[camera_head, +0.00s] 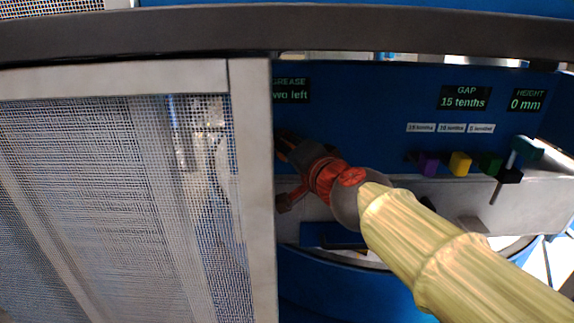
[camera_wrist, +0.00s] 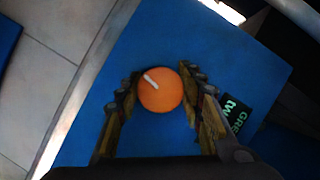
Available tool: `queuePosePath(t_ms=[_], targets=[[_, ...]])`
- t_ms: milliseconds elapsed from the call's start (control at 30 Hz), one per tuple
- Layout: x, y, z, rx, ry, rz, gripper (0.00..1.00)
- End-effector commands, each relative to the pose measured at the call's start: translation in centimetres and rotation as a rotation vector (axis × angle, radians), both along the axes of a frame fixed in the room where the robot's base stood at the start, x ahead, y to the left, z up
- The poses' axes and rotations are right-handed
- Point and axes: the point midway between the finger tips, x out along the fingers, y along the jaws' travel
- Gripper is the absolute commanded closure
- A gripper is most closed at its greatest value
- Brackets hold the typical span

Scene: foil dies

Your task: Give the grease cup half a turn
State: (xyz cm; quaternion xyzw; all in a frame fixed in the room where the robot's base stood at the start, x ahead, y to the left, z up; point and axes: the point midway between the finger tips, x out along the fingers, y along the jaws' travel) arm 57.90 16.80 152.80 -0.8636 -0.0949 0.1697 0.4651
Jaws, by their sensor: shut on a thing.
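The grease cup (camera_wrist: 162,95) is a round orange cap with a short white line from near its middle to its upper-left edge in the wrist view. My gripper (camera_wrist: 163,80) is shut on it, with one finger at each side. In the head view my red wrist reaches left behind the frame of a mesh panel, and the cup and fingertips are hidden there. The grease display (camera_head: 291,90) reads "GREASE" and "two left", its left edge cut off by the frame.
The mesh panel (camera_head: 120,190) with its pale metal frame fills the left of the head view, close to my wrist. Purple (camera_head: 428,164), yellow (camera_head: 460,164) and green (camera_head: 488,163) blocks stand on a grey ledge at right. The gap display (camera_head: 465,98) reads 15 tenths; the height display (camera_head: 527,100) reads 0 mm.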

Motion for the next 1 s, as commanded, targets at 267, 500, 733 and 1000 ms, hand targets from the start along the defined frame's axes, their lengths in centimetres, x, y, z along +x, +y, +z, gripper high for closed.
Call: queuePosePath(t_ms=[267,500,733,1000], targets=[[0.00,-0.04,-0.68,0.175,-0.010,-0.001,0.88],[0.00,0.03,-0.63,0.330,-0.015,0.000,0.88],[0.00,0.02,-0.56,0.480,-0.020,0.000,0.88],[0.00,0.07,-0.51,0.665,-0.025,0.001,0.88]])
